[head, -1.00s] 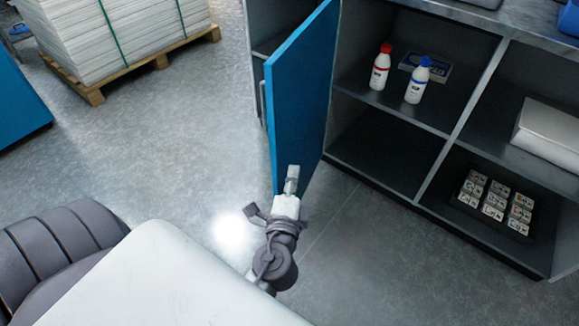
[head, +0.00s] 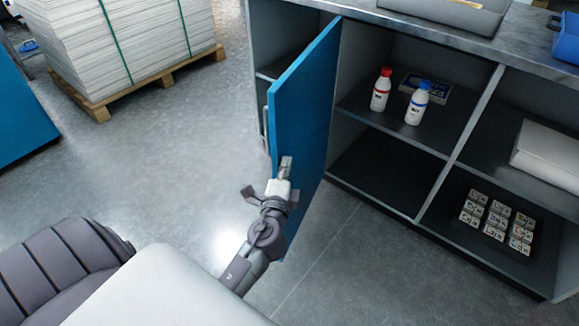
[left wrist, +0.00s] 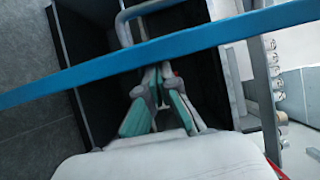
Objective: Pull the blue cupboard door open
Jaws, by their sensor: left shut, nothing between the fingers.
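The blue cupboard door (head: 303,110) stands wide open, swung out from the cupboard front. Its inner face is toward the head camera. Its grey handle (head: 265,128) shows past the free edge, on the far side. My left gripper (head: 286,166) is shut and empty, in front of the inner face near the free edge. I cannot tell whether it touches the door. In the left wrist view the door is a blue band (left wrist: 80,76) across the picture, close to the shut fingers (left wrist: 160,75), with the handle (left wrist: 126,30) beyond it. My right gripper is not in view.
The open cupboard shelves hold a red-capped bottle (head: 380,92), a blue-capped bottle (head: 417,105), a white stack (head: 545,150) and small printed blocks (head: 497,215). A paper stack (head: 130,40) on a pallet (head: 150,80) stands at the back left. The floor left of the door is clear.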

